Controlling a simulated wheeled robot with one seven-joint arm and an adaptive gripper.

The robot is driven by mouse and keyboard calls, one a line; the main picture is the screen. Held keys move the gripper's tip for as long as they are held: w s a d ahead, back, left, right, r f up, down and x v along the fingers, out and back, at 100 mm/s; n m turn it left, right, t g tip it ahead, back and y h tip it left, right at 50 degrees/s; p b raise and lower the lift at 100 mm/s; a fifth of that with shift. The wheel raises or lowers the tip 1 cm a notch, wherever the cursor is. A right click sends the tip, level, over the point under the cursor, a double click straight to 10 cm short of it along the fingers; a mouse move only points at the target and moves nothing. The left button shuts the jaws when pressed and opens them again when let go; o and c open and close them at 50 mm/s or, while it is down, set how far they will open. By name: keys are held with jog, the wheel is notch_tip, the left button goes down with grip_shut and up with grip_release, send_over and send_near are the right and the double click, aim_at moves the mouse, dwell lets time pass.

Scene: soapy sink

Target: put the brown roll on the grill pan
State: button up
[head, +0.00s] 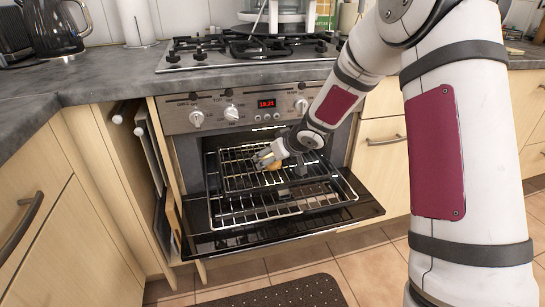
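The brown roll (275,166) is a small orange-brown shape at my gripper's fingers, over the wire racks of the open oven. My gripper (266,160) reaches down from the right, its fingers pointing left. The fingers partly hide the roll, and I cannot tell whether they are closed on it or whether it touches the rack. A dark pan with a wire grid, seemingly the grill pan (236,182), lies at the oven mouth beneath and behind the gripper. Its far right part is hidden by my arm.
The oven door (340,214) is folded down, with a wire rack (255,211) extending above it. A narrow cupboard with trays stands open at left. The gas hob (250,47) and worktop are above the oven. A dark dotted mat (285,293) lies on the floor.

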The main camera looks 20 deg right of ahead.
jog(key=shift+r, duration=0.15)
jog(key=s+d+r+m+g+h+p, duration=0.1)
jog(key=s+d+r+m+h+p, duration=0.3)
jog(key=s+r, duration=0.7)
jog(key=s+d+r+n+g+h+p, duration=0.1)
jog(key=s+d+r+g+h+p, duration=0.3)
jog(key=s+r, duration=0.7)
jog(key=s+a+g+y+b, duration=0.1)
jog(key=s+a, duration=0.3)
jog(key=s, duration=1.1)
jog(key=s+a+g+y, duration=0.2)
jog(key=s+a+y, duration=0.2)
jog(key=s, duration=1.1)
jog(key=shift+a+m+b, duration=0.15)
jog(key=shift+m+b, duration=0.2)
jog(key=shift+m, duration=0.05)
jog(key=shift+s, duration=0.1)
